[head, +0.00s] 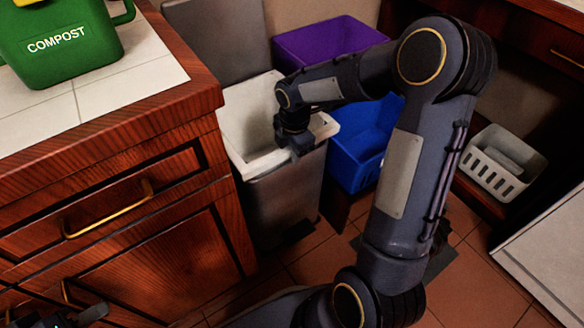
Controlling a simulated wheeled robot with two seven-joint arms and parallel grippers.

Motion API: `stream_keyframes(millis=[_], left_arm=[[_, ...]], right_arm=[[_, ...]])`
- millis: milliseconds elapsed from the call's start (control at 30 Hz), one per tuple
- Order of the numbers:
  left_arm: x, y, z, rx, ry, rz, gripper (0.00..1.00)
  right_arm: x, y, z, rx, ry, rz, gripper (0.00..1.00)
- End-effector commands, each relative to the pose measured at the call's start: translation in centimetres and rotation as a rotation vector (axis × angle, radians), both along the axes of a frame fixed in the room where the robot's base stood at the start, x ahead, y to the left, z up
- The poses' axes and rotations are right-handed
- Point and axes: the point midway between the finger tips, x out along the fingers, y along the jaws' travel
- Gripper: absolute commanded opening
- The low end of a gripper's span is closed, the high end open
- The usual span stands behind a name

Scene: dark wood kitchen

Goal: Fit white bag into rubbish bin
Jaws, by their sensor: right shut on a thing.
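The rubbish bin (287,205) is a grey metal bin standing beside the wooden cabinet, with its lid (215,40) raised at the back. The white bag (243,120) lines the inside of the bin and shows along its rim. My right gripper (297,150) is at the bin's front right rim, shut on the white bag; its fingers hide the spot they grip. My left gripper (75,318) is only partly in view at the bottom left corner, away from the bin, and its opening cannot be made out.
A green compost box (65,45) stands on the tiled counter at the left. A purple bin (320,38) and a blue bin (355,160) are right of the rubbish bin. A light slotted basket (490,172) sits further right. Some tiled floor is clear in front.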

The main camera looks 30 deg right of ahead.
Motion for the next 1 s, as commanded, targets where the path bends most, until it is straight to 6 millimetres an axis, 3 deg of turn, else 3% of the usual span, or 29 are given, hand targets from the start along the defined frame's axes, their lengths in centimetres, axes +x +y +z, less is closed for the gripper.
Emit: stream_keyframes(millis=[300, 800, 833, 1000], left_arm=[[0.0, 0.0, -2.6, 0.0, 0.0, 0.0, 0.36], [0.0, 0.0, -2.8, 0.0, 0.0, 0.0, 0.36], [0.0, 0.0, -2.7, 0.0, 0.0, 0.0, 0.36], [0.0, 0.0, -2.7, 0.0, 0.0, 0.0, 0.36]], right_arm=[[0.0, 0.0, -5.5, 0.001, 0.002, 0.001, 0.0], [0.0, 0.0, -6.2, 0.0, 0.001, 0.001, 0.0], [0.0, 0.0, -6.2, 0.0, 0.001, 0.001, 0.24], [0.0, 0.0, -6.1, 0.0, 0.001, 0.0, 0.44]])
